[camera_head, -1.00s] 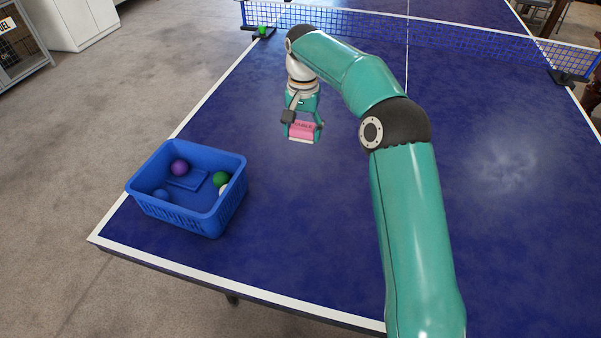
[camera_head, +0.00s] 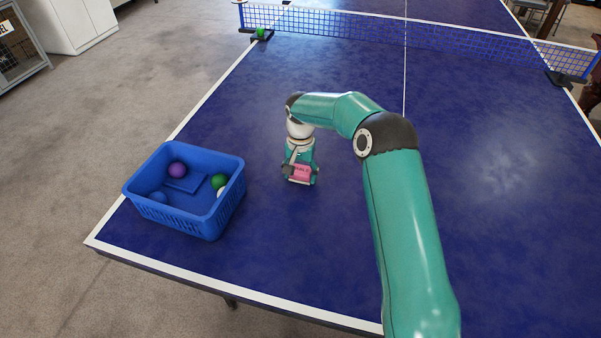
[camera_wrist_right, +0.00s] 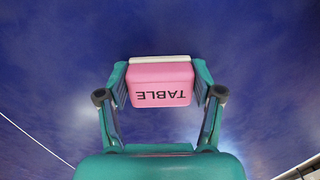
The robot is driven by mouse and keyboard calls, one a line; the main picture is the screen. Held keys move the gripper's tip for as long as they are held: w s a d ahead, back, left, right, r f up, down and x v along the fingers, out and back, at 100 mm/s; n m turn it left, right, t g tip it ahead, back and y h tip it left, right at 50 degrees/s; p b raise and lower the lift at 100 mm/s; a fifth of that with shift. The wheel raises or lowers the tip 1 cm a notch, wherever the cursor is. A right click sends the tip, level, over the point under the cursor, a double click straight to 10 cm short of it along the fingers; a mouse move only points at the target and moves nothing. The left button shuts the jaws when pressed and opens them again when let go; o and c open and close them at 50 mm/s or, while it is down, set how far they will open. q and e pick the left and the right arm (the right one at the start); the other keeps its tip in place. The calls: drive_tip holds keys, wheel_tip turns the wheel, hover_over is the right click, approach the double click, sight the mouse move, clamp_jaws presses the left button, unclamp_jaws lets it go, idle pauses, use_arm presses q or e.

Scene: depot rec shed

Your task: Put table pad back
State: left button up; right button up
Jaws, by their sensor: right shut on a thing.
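The table pad (camera_head: 299,173) is a small pink block with a pale edge. In the right wrist view the pad (camera_wrist_right: 160,86) carries the word TABLE, upside down, and sits between both fingers. My right gripper (camera_head: 299,178) is shut on it, over the blue table, to the right of the basket. In the wrist view the right gripper (camera_wrist_right: 160,90) grips the pad by its two sides. I cannot tell whether the pad touches the table top. My left gripper is not in view.
A blue basket (camera_head: 172,214) stands near the left corner of the blue table (camera_head: 300,262), holding purple, green, white and blue balls and a blue flat piece. A net (camera_head: 440,43) crosses the table at the back; a green ball (camera_head: 260,32) is by its left post. Table right of the gripper is clear.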

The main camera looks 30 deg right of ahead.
sight(300, 172)
drive_tip(key=o, duration=1.2)
wheel_tip(300, 172, up, 12)
drive_tip(key=shift+s, duration=0.1)
idle(0.4)
